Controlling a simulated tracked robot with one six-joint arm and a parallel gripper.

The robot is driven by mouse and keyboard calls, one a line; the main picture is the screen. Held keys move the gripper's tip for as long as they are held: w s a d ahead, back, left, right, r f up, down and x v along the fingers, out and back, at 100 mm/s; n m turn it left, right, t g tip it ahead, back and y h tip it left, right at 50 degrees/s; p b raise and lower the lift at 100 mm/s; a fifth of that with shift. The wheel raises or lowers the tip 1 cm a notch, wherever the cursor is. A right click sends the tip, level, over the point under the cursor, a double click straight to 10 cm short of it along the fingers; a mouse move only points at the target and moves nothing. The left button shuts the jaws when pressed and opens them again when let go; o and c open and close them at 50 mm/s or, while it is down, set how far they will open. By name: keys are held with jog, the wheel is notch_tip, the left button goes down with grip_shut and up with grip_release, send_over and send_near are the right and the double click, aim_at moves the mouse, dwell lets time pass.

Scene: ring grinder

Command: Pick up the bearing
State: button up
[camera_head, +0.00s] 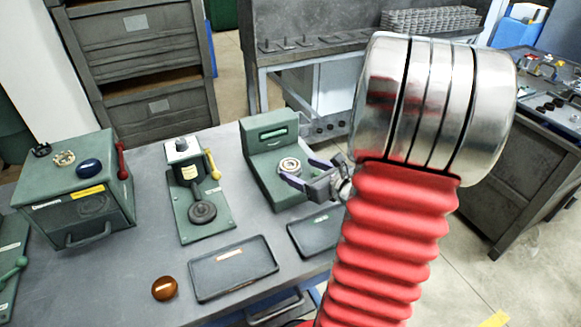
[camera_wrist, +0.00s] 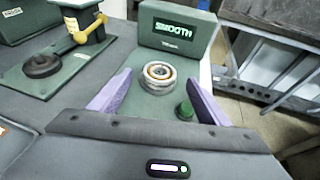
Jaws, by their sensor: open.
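The bearing (camera_head: 289,167) is a small silver ring with a brownish inner ring. It sits on the base of a green machine (camera_head: 262,140) with a small screen. In the wrist view the bearing (camera_wrist: 159,74) lies ahead of and between my purple fingertips, and the screen (camera_wrist: 180,30) behind it reads "SMOOTH". My gripper (camera_wrist: 158,95) is open and empty, with the fingers apart on either side. In the head view my gripper (camera_head: 310,172) is just right of the bearing. A green button (camera_wrist: 185,110) stands near the right finger. Whether the fingers touch anything is unclear.
A press-like device (camera_head: 195,190) with a yellow handle stands left of the machine. A green box (camera_head: 80,195) with a red lever is farther left. Two dark trays (camera_head: 232,268) and a brown knob (camera_head: 164,288) lie toward the front. A grey shelf unit stands behind.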

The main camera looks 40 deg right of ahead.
aim_at(290, 165)
jog(key=x, duration=0.4)
jog(key=shift+f, duration=0.1)
dwell(0.4)
jog(key=c, duration=1.4)
jog(key=shift+c, duration=0.2)
notch_tip(290, 165, up, 10)
dwell(0.5)
